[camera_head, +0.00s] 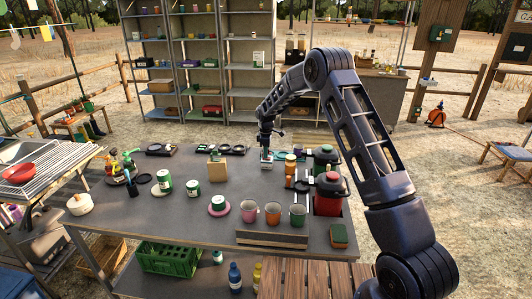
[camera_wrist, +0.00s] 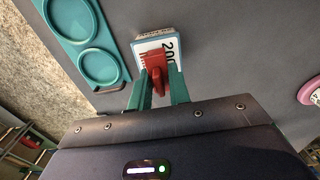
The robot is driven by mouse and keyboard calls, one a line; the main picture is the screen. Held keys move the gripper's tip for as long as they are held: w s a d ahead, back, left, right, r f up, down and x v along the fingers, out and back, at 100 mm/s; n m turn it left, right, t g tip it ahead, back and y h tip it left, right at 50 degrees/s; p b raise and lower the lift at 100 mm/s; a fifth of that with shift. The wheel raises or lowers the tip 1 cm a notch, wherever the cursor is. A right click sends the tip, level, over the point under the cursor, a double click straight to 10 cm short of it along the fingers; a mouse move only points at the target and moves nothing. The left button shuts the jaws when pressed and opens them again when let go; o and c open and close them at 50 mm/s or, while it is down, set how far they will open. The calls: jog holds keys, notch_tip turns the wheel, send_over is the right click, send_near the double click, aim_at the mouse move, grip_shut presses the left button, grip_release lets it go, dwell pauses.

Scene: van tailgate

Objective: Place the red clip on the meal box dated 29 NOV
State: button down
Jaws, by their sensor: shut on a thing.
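The red clip (camera_wrist: 157,68) is between the green fingers of my gripper (camera_wrist: 159,88) in the wrist view, and the gripper is shut on it. Just beyond the clip is a small white, blue-edged block (camera_wrist: 146,43) with dark print, partly hidden by the clip; I can read about "200". Whether the clip touches it, I cannot tell. In the head view my gripper (camera_head: 266,150) points down over the back middle of the grey table, above a small pale block (camera_head: 267,163). No "29 NOV" date is legible in either view.
A teal holder with round rings (camera_wrist: 101,67) lies left of the block in the wrist view; a pink disc (camera_wrist: 312,91) is at right. In the head view, a tan block (camera_head: 217,171), an orange-lidded jar (camera_head: 290,170) and red-lidded canister (camera_head: 330,190) stand nearby. Cups stand in front.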

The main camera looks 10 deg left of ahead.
jog(key=c, duration=1.3)
grip_release()
notch_tip(320, 180, up, 12)
jog(key=s+d+r+m+t, duration=0.1)
jog(key=s+d+r+m, duration=0.3)
jog(key=s+d+r, duration=0.65)
jog(key=s+d+r+m+t, duration=0.1)
jog(key=s+d+r+m, duration=0.55)
jog(key=d+r, duration=0.75)
jog(key=s+d+f+m+t, duration=0.1)
jog(key=s+d, duration=0.4)
jog(key=s, duration=0.5)
jog(key=s+d+f+m, duration=0.2)
jog(key=s+d+m, duration=0.2)
jog(key=s, duration=0.6)
jog(key=s+d+f+m+t, duration=0.1)
jog(key=s+d+f+m, duration=0.1)
jog(key=s+d, duration=0.6)
jog(key=s, duration=0.3)
jog(key=shift+f+t, duration=0.15)
jog(key=shift+t, duration=0.15)
